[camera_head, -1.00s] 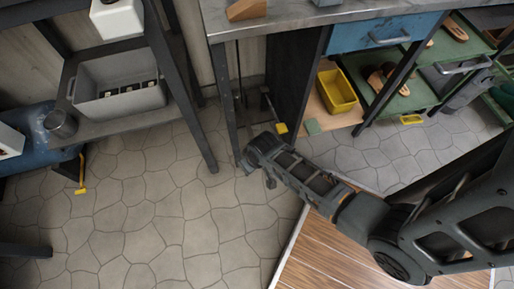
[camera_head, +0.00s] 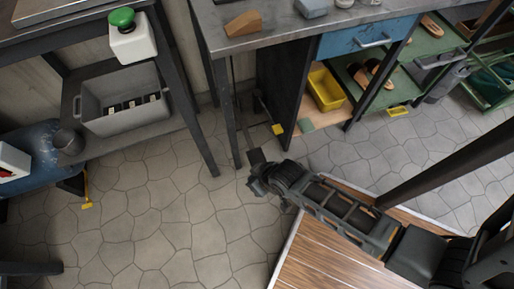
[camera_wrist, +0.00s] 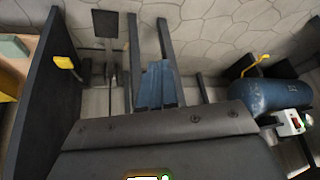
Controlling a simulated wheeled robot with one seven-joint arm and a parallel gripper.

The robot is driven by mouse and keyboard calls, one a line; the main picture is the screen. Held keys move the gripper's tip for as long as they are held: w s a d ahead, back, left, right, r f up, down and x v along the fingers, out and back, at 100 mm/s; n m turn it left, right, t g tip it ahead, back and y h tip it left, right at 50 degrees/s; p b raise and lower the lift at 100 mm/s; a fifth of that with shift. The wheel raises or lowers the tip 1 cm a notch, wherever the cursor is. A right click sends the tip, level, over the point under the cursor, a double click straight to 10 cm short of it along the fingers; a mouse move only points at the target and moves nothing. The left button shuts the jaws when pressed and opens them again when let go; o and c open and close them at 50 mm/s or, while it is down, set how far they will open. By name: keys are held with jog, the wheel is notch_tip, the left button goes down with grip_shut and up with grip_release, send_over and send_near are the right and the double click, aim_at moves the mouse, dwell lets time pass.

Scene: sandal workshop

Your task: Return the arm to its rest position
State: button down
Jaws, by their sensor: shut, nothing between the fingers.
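My arm (camera_head: 345,215) reaches from the lower right of the head view to the middle, low over the floor. My gripper (camera_head: 258,182) is at its far end, small and dark, in front of the workbench's legs. It is shut and empty, and touches nothing that I can make out. In the wrist view the fingertips cannot be made out; a dark bolted panel fills the lower middle.
A workbench (camera_head: 290,40) with a blue drawer (camera_head: 368,38) stands beyond the gripper. A yellow bin (camera_head: 326,90) is under it. A grey crate (camera_head: 122,118) sits on the left shelf. A blue tank (camera_wrist: 265,97) shows in the wrist view. Stone floor (camera_head: 150,220) is clear at left.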

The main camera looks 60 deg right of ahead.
dwell(0.5)
jog(key=s+a+r+n+t, duration=0.1)
jog(key=s+r+t, duration=0.1)
jog(key=s+r, duration=0.35)
jog(key=s+a+r+t, duration=0.2)
jog(key=r, duration=0.7)
jog(key=s+a+r+n+t, duration=0.1)
jog(key=s+r+t, duration=0.15)
jog(key=r, duration=0.45)
jog(key=s+r+n+t+y+p, duration=0.1)
jog(key=s+r+t+p, duration=0.2)
jog(key=r+p, duration=1)
notch_tip(320, 180, up, 15)
jog(key=shift+s+a+r+n, duration=0.15)
jog(key=shift+s+a+n, duration=0.15)
jog(key=shift+s+a, duration=0.05)
